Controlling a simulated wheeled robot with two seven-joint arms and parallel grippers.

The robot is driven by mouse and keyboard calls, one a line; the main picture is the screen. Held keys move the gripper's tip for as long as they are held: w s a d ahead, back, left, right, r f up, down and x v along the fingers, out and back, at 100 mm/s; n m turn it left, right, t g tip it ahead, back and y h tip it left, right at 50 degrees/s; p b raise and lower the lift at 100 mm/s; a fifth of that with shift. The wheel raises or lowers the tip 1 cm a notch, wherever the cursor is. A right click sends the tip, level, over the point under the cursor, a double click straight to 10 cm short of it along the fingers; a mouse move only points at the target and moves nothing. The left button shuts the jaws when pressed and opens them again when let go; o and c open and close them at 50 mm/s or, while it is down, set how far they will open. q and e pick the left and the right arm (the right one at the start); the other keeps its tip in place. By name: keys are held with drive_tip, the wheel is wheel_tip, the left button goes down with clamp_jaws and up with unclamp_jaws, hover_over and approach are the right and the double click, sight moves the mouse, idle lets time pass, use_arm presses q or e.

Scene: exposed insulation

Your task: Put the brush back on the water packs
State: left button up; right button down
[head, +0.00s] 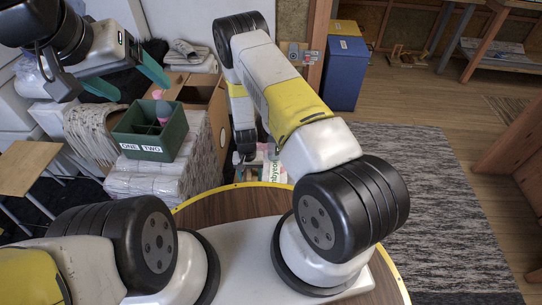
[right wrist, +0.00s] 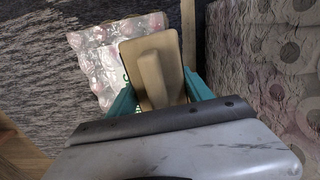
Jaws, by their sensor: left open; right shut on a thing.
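The brush (right wrist: 150,68) is a tan wooden block with a raised grip. In the right wrist view it sits between the teal fingers of my right gripper (right wrist: 160,88), which is shut on it. Clear-wrapped water packs (right wrist: 95,50) with pinkish round tops lie beyond and to the left, partly covered by the brush in this view. I cannot tell whether they touch. In the head view, a white pack with green lettering (head: 273,170) shows beside my right gripper, which my arm mostly hides. My left gripper (head: 142,90) is open and empty at the upper left.
A green divided crate (head: 150,147) labelled ONE and TWO, holding a pink item (head: 162,110), stands on wrapped stacks (head: 150,182). An open cardboard box (head: 205,95) is behind it. A blue bin (head: 346,75) stands farther back. The grey rug (head: 440,210) at right is clear.

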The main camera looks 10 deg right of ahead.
drive_tip(key=a+f, duration=0.4)
drive_tip(key=f, duration=0.2)
hover_over(275, 180)
drive_tip(key=s+a, duration=0.2)
drive_tip(key=shift+s+d+f+m, duration=0.1)
drive_tip(key=shift+d+f+m, duration=0.1)
drive_tip(key=shift+f, duration=0.35)
drive_tip(key=shift+s+d+f+m, duration=0.1)
drive_tip(key=shift+f+m, duration=0.1)
drive_tip(key=shift+f, duration=0.3)
drive_tip(key=shift+w+d, duration=0.2)
drive_tip(key=shift+d, duration=0.3)
wheel_tip(275, 180, down, 3)
drive_tip(key=shift+r, duration=0.1)
drive_tip(key=shift+f, duration=0.4)
drive_tip(key=shift+f, duration=0.25)
